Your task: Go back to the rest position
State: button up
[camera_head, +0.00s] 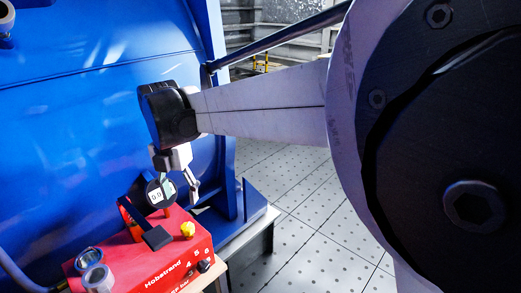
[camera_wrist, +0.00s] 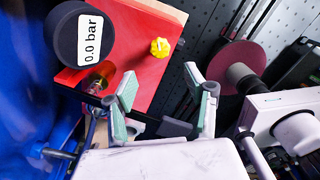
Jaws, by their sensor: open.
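My gripper (camera_head: 180,195) hangs from the end of my arm, above a red box (camera_head: 195,248) with "Hobstrand" lettering. In the wrist view my gripper (camera_wrist: 160,80) shows two green-lined fingers spread apart with nothing between them. The red box (camera_wrist: 185,22) lies beyond the fingers. A black round gauge (camera_wrist: 68,30) reading "0.0 bar" stands on the box at the upper left of the wrist view. In the head view the gauge (camera_head: 156,195) is right beside the fingers, and I cannot tell whether they touch.
A yellow knob (camera_head: 187,229) sits on the box, with grey round fittings (camera_head: 97,277) at its near left. A large blue housing (camera_head: 85,110) fills the left side. Perforated floor (camera_head: 310,225) lies open at right. A dark red disc (camera_wrist: 228,68) shows in the wrist view.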

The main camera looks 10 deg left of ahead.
jog(key=shift+s+r, duration=0.15)
jog(key=shift+r, duration=0.35)
jog(key=w+d+m+t+y, duration=0.1)
jog(key=w+d+m, duration=0.7)
jog(key=d+m, duration=0.25)
jog(key=s+d+r+m+t, duration=0.1)
jog(key=d+r+m, duration=0.15)
jog(key=d, duration=0.45)
jog(key=s+d+r+m+t, duration=0.1)
jog(key=d+m, duration=0.3)
jog(key=d, duration=0.4)
jog(key=s+d+f+m+t, duration=0.1)
jog(key=s+d+m, duration=0.4)
jog(key=d, duration=0.4)
jog(key=s+d+f+m+t, duration=0.1)
jog(key=s+d+f+m, duration=0.1)
jog(key=s+d+m, duration=0.3)
jog(key=s+d+f+m+t+h, duration=0.1)
jog(key=s+d+m+t, duration=0.1)
jog(key=s+d+m, duration=0.4)
jog(key=d+m, duration=0.3)
jog(key=d, duration=0.3)
jog(key=shift+d+f, duration=0.15)
jog(key=shift+d, duration=0.2)
